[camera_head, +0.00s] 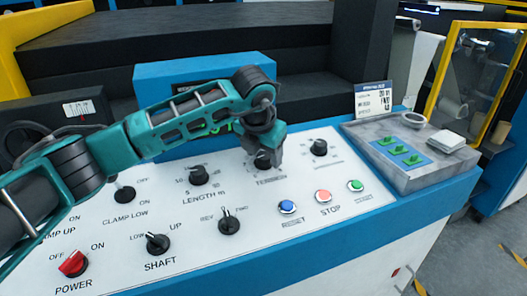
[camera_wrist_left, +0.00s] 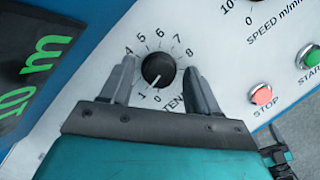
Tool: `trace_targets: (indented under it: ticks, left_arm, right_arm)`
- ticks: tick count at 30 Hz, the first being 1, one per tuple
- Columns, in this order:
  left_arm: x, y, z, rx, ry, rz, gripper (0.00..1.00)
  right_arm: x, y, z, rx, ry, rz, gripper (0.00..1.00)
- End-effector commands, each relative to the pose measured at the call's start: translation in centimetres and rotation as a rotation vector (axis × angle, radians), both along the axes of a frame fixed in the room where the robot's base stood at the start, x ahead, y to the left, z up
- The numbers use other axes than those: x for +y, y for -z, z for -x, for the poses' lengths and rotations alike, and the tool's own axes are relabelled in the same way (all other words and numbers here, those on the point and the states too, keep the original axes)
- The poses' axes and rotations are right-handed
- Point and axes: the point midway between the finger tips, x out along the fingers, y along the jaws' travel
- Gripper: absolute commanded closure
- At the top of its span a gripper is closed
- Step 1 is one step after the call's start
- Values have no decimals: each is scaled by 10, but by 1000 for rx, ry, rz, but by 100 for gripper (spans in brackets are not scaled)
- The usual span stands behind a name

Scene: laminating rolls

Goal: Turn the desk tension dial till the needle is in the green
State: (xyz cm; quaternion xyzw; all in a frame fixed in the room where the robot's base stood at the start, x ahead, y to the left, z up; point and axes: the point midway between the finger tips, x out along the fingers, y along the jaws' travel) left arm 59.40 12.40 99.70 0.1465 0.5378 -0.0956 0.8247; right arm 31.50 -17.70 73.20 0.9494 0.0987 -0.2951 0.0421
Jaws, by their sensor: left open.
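The tension dial is a black round knob on the white desk panel. In the left wrist view the tension dial (camera_wrist_left: 159,70) has a scale of numbers around it, and its white mark points down-left, near the 0 and 1. My left gripper (camera_head: 267,154) is over this dial in the head view and partly hides it. In the left wrist view the left gripper (camera_wrist_left: 160,78) is open, one finger on each side of the knob, with gaps visible. No needle or green band can be made out; my arm covers part of the blue-framed display (camera_head: 205,68).
Other knobs stand close by, including length (camera_head: 198,176) and speed (camera_head: 319,148). Blue, red (camera_head: 323,196) and green buttons lie right of the dial. A grey tray (camera_head: 412,178) is at the right. A teal and black part at the wrist view's lower right may be my right gripper.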

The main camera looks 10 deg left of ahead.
Motion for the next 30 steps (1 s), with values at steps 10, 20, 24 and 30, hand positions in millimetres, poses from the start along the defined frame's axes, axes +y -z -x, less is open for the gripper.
trace_targets:
  ticks: [10,20,24,30]
  left_arm:
    - [0,2,-1,0,1,0,45]
    - [0,1,0,0,1,0,76]
    - [0,1,-1,-1,1,1,90]
    - [0,1,-1,0,5,0,95]
  right_arm:
    - [0,0,0,0,0,0,31]
    - [0,0,0,0,0,0,31]
    - [0,0,0,0,-1,-1,31]
    - [0,0,0,0,-1,-1,31]
